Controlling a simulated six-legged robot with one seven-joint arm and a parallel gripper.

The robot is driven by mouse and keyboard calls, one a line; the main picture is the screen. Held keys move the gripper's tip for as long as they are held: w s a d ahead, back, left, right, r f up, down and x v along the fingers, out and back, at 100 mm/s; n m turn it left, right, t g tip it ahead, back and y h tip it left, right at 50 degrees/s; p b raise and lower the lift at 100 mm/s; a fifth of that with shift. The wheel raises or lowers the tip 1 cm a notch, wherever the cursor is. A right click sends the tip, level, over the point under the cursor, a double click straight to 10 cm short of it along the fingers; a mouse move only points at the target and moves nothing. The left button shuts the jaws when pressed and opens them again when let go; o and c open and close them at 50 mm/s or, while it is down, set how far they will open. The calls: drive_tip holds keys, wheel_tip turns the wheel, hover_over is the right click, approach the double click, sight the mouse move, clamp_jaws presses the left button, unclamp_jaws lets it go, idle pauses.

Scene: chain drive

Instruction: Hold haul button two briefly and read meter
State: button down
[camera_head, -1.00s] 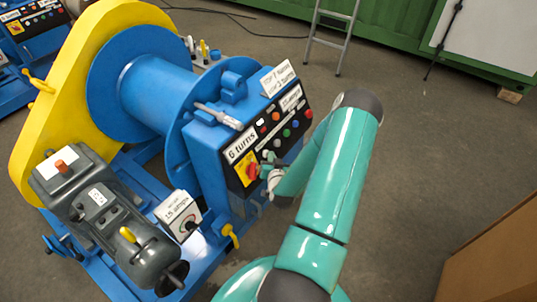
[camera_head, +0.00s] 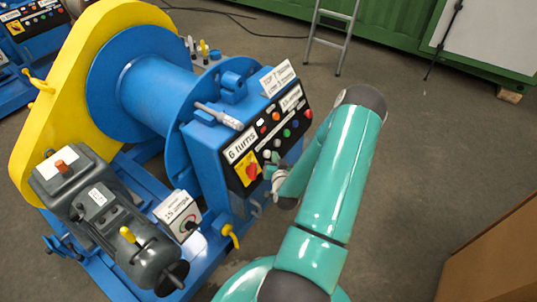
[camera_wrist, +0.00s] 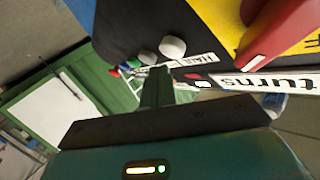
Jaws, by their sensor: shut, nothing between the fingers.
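The blue winch's black control panel (camera_head: 268,137) faces right and holds several coloured buttons. A red rotary switch on a yellow plate (camera_head: 247,172) sits at its lower left. In the wrist view the red switch (camera_wrist: 268,28), a larger pale button (camera_wrist: 172,47) and a smaller pale button (camera_wrist: 148,58) are close, beside a "HAUL" label (camera_wrist: 196,65). My gripper (camera_head: 270,163) is shut and empty at the panel's lower edge; it also shows in the wrist view (camera_wrist: 157,86). I cannot tell whether its tip touches a button. A meter card (camera_head: 178,212) by the motor appears to read "15 amps".
A "6 turns" sign (camera_head: 241,147) is on the panel, with a white card (camera_head: 277,78) above. A grey motor (camera_head: 105,220) and yellow guard (camera_head: 60,90) are on the left. A brown box (camera_head: 495,255) stands lower right.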

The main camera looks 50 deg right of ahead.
drive_tip(key=s, duration=0.1)
drive_tip(key=s+r, duration=0.1)
drive_tip(key=s, duration=0.1)
drive_tip(key=s+r, duration=0.1)
drive_tip(key=shift+s+d+r, duration=0.1)
drive_tip(key=shift+s+d, duration=0.1)
drive_tip(key=shift+s, duration=0.05)
idle(0.3)
idle(0.4)
